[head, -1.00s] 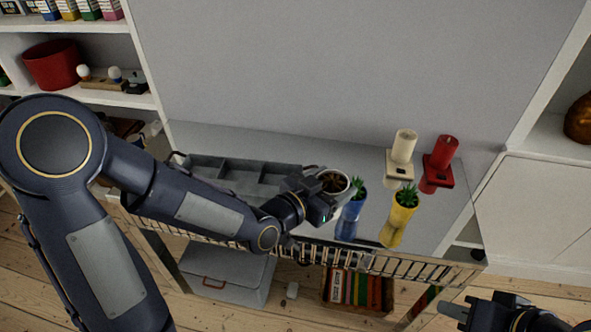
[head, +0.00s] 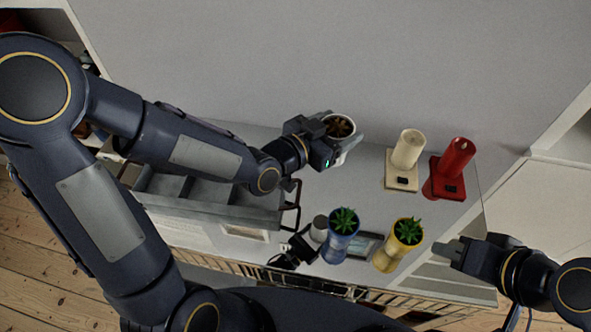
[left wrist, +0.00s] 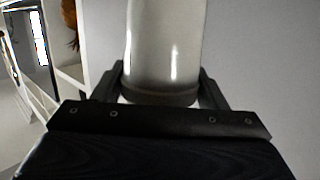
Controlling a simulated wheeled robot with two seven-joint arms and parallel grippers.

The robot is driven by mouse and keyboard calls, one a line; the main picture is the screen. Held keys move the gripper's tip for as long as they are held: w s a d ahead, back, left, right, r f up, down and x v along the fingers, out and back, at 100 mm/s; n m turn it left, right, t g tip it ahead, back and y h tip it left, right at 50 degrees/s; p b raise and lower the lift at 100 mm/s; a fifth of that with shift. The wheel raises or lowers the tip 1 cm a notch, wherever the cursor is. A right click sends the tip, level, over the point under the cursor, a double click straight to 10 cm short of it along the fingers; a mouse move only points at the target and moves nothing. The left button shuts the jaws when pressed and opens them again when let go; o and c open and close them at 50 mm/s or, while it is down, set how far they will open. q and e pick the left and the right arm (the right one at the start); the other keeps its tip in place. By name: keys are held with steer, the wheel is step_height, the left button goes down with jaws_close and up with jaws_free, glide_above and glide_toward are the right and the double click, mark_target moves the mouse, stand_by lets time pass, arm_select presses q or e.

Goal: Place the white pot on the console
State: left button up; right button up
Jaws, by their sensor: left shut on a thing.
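The white pot (head: 341,127) holds a brown, star-shaped plant and is seen from above in the head view. My left gripper (head: 335,142) is shut on it, with the fingers on its sides. In the left wrist view the glossy pot (left wrist: 165,50) stands between the two dark fingers. The console (head: 362,182) is the grey-topped table below; the pot is over its back part, and whether it touches the top I cannot tell. My right gripper (head: 450,250) is empty at the right, near the front edge; its finger gap is unclear.
A grey divided tray (head: 215,211) is at the left of the console. A blue vase (head: 341,245) and a yellow vase (head: 386,259) with plants stand at the front. The middle is clear.

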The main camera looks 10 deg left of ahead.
arm_select(q)
step_height(320, 180, down, 17)
steer(key=b, duration=0.9)
steer(key=shift+f+b, duration=0.2)
steer(key=shift+b, duration=0.15)
steer(key=shift+r, duration=0.15)
steer(key=shift+s, duration=0.1)
steer(key=shift+f, duration=0.2)
steer(key=o, duration=1.2)
steer(key=shift+r, duration=0.1)
